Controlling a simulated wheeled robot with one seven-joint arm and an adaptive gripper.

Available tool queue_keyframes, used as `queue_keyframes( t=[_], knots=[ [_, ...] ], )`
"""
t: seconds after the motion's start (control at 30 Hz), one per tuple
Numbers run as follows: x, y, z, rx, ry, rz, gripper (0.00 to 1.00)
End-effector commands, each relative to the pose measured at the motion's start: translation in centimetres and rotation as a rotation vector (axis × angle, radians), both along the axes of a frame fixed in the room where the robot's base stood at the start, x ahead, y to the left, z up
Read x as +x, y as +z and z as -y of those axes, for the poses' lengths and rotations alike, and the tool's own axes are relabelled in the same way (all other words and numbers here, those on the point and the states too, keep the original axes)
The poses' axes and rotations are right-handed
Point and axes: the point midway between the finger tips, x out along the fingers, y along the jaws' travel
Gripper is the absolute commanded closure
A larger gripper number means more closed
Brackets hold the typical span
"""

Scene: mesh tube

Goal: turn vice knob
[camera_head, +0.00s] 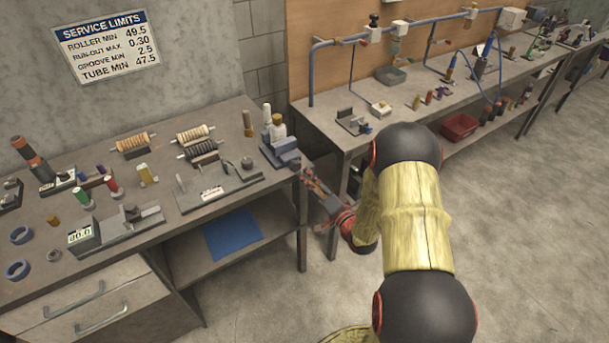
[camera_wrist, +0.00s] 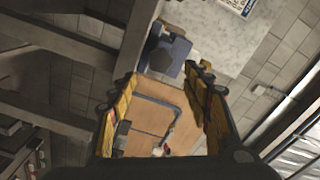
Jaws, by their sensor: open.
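The blue-grey vice (camera_head: 282,154) sits at the right front corner of the left workbench, with pale, yellow-topped pieces at its top. In the wrist view, the blue body (camera_wrist: 178,53) that looks like the vice shows beyond my fingertips, with a dark rounded part (camera_wrist: 160,60) on it that may be the knob. My gripper (camera_head: 313,186) is just right of and below the vice in the head view, off the bench corner. In the wrist view my gripper (camera_wrist: 167,76) has its two yellow-and-black fingers wide apart, with nothing between them. The knob is not clear in the head view.
The left workbench (camera_head: 140,188) holds spools, a gauge and a plate fixture left of the vice. The right workbench (camera_head: 362,152) stands close beyond my gripper, with blue pipes and a red bin (camera_head: 460,127). The floor at the right is clear.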

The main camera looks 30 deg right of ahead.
Motion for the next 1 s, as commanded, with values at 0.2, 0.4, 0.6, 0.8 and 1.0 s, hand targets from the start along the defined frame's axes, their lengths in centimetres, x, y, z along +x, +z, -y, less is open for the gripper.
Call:
queue_keyframes(
  t=[0.2, 0.4, 0.6, 0.8, 1.0],
  knots=[
    [-1.5, 0.0, 0.0, 0.001, -0.001, -0.001, 0.51],
    [-1.6, 0.0, 0.0, 0.001, 0.000, 0.000, 0.51],
    [-1.5, -0.1, 0.0, -0.003, 0.001, 0.005, 0.51],
    [-1.5, 1.7, -0.3, -0.049, 0.006, 0.064, 0.51],
    [-1.7, 2.7, -0.8, -0.240, 0.006, 0.104, 0.51]
  ],
)
